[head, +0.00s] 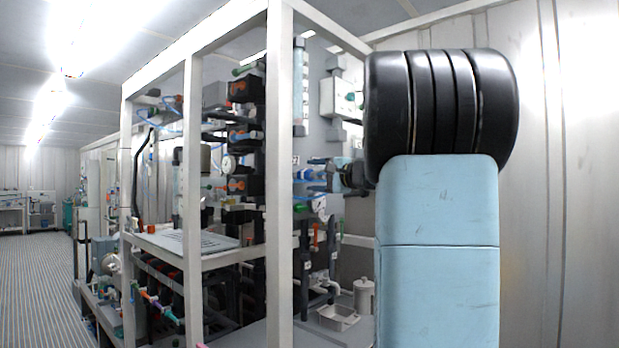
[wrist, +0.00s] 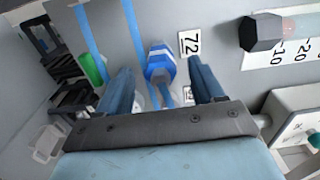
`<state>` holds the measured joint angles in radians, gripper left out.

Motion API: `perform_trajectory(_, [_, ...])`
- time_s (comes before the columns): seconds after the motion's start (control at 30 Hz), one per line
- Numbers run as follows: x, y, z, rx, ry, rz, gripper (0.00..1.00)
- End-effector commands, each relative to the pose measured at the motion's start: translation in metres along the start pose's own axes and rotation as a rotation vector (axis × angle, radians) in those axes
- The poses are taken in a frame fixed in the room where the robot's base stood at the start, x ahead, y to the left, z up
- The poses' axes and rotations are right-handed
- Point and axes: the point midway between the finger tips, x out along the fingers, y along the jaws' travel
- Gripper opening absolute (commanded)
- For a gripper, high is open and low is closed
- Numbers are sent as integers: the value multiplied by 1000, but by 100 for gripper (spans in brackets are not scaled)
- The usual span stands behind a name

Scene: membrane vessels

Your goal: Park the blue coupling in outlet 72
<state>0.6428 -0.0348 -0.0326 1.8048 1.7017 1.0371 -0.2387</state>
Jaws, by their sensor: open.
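In the wrist view the blue coupling (wrist: 160,66), with a pale band, is at the grey panel, just left of the label "72" (wrist: 190,43). My gripper (wrist: 160,68) is open, with one finger to the left of the coupling and one to the right. Gaps show between the coupling and both fingers. I cannot tell whether the coupling is seated in an outlet; its base is hidden. In the head view my arm hides part of the rack, and I cannot make out the coupling there.
In the wrist view a green fitting (wrist: 93,68) is close to the left finger. A dark hexagonal knob (wrist: 262,33) and a white box (wrist: 302,112) are on the right. Blue tubes (wrist: 133,30) run along the panel. White frame posts (head: 279,170) stand left of my arm in the head view.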

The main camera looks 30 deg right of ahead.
Motion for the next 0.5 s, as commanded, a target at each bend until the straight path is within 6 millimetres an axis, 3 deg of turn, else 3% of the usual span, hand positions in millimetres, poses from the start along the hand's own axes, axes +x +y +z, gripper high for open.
perform_trajectory(0.3, [-64, 0, 0, 0, 2, 0, 67])
perform_trajectory(0.5, [-95, 0, 0, 0, 1, -1, 67])
